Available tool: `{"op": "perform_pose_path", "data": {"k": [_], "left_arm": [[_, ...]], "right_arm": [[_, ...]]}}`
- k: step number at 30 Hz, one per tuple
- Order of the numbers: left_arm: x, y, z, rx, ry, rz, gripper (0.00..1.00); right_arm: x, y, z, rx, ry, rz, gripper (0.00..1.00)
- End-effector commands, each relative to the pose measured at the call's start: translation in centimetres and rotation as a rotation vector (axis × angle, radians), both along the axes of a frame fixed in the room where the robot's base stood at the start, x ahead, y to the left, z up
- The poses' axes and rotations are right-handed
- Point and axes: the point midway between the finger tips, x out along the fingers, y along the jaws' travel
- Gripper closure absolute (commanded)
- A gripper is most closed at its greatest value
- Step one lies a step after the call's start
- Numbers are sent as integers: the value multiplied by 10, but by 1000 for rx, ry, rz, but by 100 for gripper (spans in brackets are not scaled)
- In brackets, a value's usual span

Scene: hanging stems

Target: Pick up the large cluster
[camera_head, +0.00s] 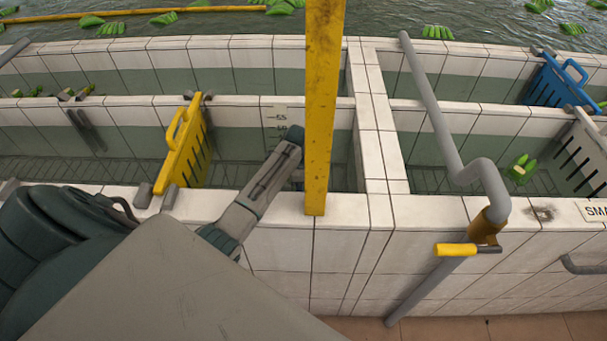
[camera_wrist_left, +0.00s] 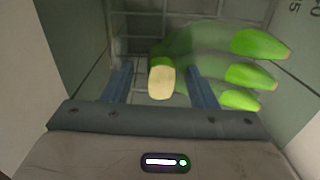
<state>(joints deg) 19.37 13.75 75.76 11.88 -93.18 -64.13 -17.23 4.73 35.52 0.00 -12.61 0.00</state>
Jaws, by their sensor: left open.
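A green banana cluster (camera_wrist_left: 190,52) is in the left wrist view, with several fingers fanning to the right and a pale cut stem end (camera_wrist_left: 161,78) facing the camera. It looks partly blurred, as if under water. My left gripper (camera_wrist_left: 160,84) is open, with one blue finger on each side of the stem end. I cannot tell whether the fingers touch it. In the head view my left arm reaches over the front wall into the tank; its gripper and this cluster are hidden there. My right gripper is not in view.
A yellow post (camera_head: 325,100) stands just right of my left arm. A yellow slotted gate (camera_head: 186,145) is left of it. White tiled walls (camera_head: 377,150) divide the tanks. A grey pipe (camera_head: 440,110) and another small cluster (camera_head: 521,169) are on the right.

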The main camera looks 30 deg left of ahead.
Motion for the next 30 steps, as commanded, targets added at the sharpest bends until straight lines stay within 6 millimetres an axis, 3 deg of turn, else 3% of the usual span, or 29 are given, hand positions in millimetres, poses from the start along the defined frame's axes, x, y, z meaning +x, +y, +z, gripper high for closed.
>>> {"op": "perform_pose_path", "data": {"k": [3,11,22,30], "left_arm": [[0,0,0,0,0,0,48],[0,0,0,0,0,0,99],[2,1,8,2,-5,0,100],[2,1,50,2,-8,0,100]], "right_arm": [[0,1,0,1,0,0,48],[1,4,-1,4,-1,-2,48],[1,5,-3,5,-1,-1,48],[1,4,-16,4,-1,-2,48]]}}
